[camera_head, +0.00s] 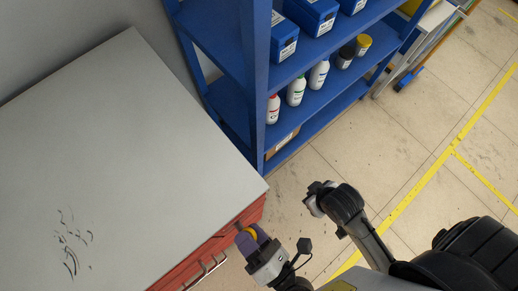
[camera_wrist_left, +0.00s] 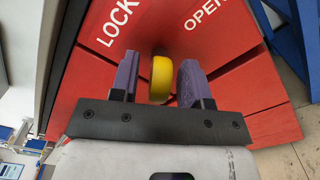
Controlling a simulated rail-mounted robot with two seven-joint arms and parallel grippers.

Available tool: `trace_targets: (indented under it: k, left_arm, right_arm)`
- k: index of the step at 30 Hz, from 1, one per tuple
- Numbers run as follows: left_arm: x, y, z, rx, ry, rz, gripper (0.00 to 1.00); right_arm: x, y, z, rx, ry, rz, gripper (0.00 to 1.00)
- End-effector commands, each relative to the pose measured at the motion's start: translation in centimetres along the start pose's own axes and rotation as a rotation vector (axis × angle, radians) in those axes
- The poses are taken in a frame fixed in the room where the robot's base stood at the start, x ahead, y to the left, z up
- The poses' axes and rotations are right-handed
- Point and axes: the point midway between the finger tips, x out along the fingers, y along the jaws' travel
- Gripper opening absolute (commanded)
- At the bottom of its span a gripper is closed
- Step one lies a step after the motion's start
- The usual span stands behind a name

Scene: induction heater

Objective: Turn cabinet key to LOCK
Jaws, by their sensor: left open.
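The yellow cabinet key (camera_wrist_left: 161,80) stands out from the red cabinet front, below and between the white words LOCK (camera_wrist_left: 115,22) and OPEN (camera_wrist_left: 203,15) in the left wrist view. My left gripper (camera_wrist_left: 156,82) is open, with its purple fingers on either side of the key. In the head view the left gripper (camera_head: 251,237) is at the cabinet's front right edge, with the yellow key (camera_head: 251,232) partly hidden between the fingers.
The cabinet's grey top (camera_head: 110,150) fills the left of the head view. A metal handle (camera_head: 207,271) is on its red front. A blue shelf (camera_head: 258,85) with bottles and boxes stands behind. Tiled floor (camera_head: 410,140) with yellow lines is open to the right.

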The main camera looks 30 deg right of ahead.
Motion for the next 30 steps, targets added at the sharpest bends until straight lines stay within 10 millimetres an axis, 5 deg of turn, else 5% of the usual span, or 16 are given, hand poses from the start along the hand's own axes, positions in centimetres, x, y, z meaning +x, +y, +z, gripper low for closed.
trace_targets:
  k: [13,26,30]
  left_arm:
    - [0.59,0.03,-0.01,0.0,0.001,0.0,0.42]
    - [0.56,0.01,-0.01,0.0,0.0,0.0,0.0]
    - [0.56,0.01,-0.01,-0.002,0.0,0.0,0.0]
  right_arm:
    - [0.08,0.15,0.06,-0.005,-0.001,0.004,0.0]
    - [0.09,-0.08,0.02,0.003,0.0,-0.002,0.0]
    - [0.09,-0.14,0.01,0.004,0.0,-0.004,0.0]
